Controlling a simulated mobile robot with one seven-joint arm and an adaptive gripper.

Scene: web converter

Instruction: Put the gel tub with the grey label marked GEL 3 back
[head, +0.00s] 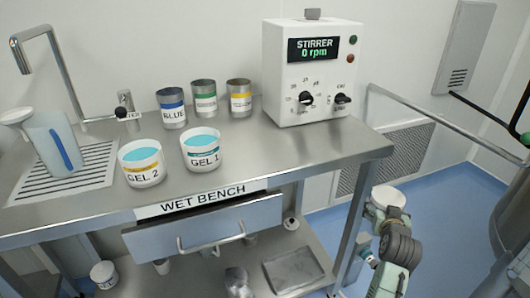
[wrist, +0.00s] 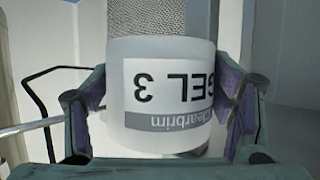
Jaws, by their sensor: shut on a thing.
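The GEL 3 tub (wrist: 165,95), white with a grey label strip, is held between the fingers of my gripper (wrist: 160,110). Its lettering appears upside down in the wrist view. In the head view the white tub (head: 389,197) is at the lower right, beyond the right end of the wet bench (head: 300,165), over the blue floor. My gripper (head: 385,210) is shut on it there. The GEL 2 tub (head: 142,165), with a yellow label, and the GEL 1 tub (head: 202,151), with a teal label, stand on the bench, both showing blue gel.
The stirrer (head: 312,75) reads 0 rpm at the back right of the bench. Several cans, including a BLUE can (head: 172,110), stand behind the tubs. The drawer (head: 205,230) looks partly open. The bench's front right is clear.

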